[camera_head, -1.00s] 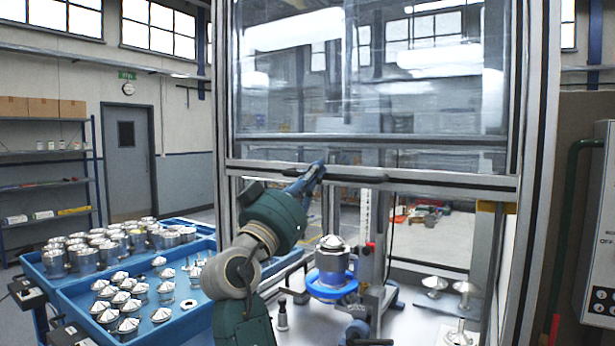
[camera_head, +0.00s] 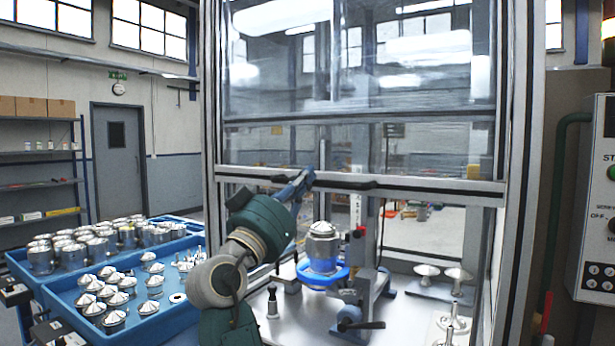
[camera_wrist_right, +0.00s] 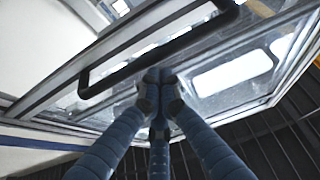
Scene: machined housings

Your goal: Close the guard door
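The guard door is a clear panel in a metal frame, and its lower rail (camera_head: 440,187) crosses the machine opening above the work table. A black bar handle (camera_head: 345,181) runs along that rail; it also shows in the right wrist view (camera_wrist_right: 120,72). My right gripper (camera_head: 303,179) is at the left part of the handle. In the right wrist view its blue fingers (camera_wrist_right: 158,80) are together at the tips, just beside the bar. I cannot tell whether they touch it. The opening below the rail is still uncovered. My left gripper is not in view.
Inside stands a fixture with a metal part (camera_head: 322,240) over a blue ring (camera_head: 322,275). Blue trays (camera_head: 165,322) of metal parts stand at left. A control box (camera_head: 598,200) is at right. Several loose parts lie on the table at right.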

